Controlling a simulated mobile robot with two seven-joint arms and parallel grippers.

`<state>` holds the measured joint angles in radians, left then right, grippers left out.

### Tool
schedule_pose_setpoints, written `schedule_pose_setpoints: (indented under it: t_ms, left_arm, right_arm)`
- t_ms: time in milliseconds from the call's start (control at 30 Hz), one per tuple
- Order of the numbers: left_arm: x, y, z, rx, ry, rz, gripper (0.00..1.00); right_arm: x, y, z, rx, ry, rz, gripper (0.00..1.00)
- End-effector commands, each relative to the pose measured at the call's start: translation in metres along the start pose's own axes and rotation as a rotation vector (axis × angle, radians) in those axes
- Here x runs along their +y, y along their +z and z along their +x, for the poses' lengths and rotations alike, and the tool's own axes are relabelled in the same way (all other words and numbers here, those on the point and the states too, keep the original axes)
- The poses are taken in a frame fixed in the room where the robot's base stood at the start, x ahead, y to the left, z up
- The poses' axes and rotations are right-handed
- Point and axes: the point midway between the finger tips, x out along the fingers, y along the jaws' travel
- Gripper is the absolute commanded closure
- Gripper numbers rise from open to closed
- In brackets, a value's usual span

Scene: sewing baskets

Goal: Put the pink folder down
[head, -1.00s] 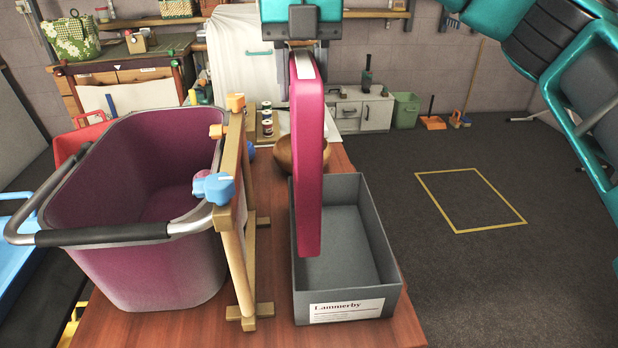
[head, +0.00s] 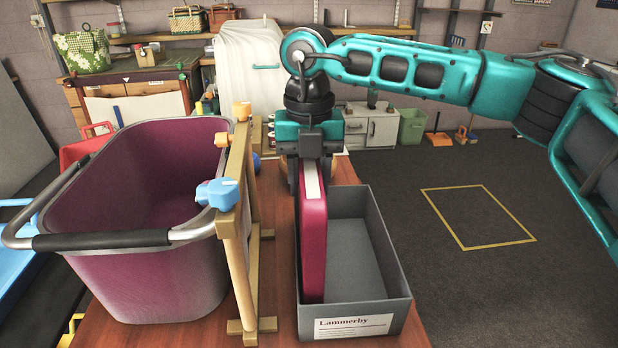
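The pink folder (head: 313,245) stands upright inside the grey box (head: 375,312) labelled "Lammerby", along the box's left wall. Its lower part is hidden behind the box's front wall, so I cannot tell whether it touches the bottom. My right gripper (head: 309,165) comes down from above at the folder's far top end and appears shut on it; the fingertips are mostly hidden by the folder. My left gripper is not in view.
The box stands on a wooden table (head: 280,185). A wooden frame (head: 240,250) with blue and orange knobs stands close left of it, then a large purple basket (head: 145,285) with a handle. The right side of the box is empty. Open floor lies to the right.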

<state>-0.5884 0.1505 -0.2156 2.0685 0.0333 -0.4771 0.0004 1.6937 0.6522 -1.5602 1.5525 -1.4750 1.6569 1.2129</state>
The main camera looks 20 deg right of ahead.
Motion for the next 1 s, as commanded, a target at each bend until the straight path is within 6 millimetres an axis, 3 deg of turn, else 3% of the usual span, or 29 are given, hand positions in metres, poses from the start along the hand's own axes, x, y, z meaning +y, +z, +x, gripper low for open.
schedule_pose_setpoints:
  t_ms: [267, 300, 533, 833, 1000]
  left_arm:
    - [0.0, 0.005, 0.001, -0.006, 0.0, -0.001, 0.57]
    - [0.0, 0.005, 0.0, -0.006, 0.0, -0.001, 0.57]
    - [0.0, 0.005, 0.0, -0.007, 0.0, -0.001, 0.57]
    - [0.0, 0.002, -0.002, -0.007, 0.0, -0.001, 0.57]
    - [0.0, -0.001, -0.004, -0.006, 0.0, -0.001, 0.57]
  right_arm:
    - [0.0, 0.0, 0.003, 0.0, 0.001, 0.0, 1.0]
    - [0.0, 0.0, 0.002, 0.0, 0.0, 0.0, 0.59]
    - [0.0, 0.0, 0.002, 0.001, 0.0, 0.0, 0.37]
    - [0.0, 0.0, -0.002, 0.0, 0.0, 0.0, 0.36]
    - [0.001, 0.0, -0.025, -0.002, 0.003, 0.0, 0.36]
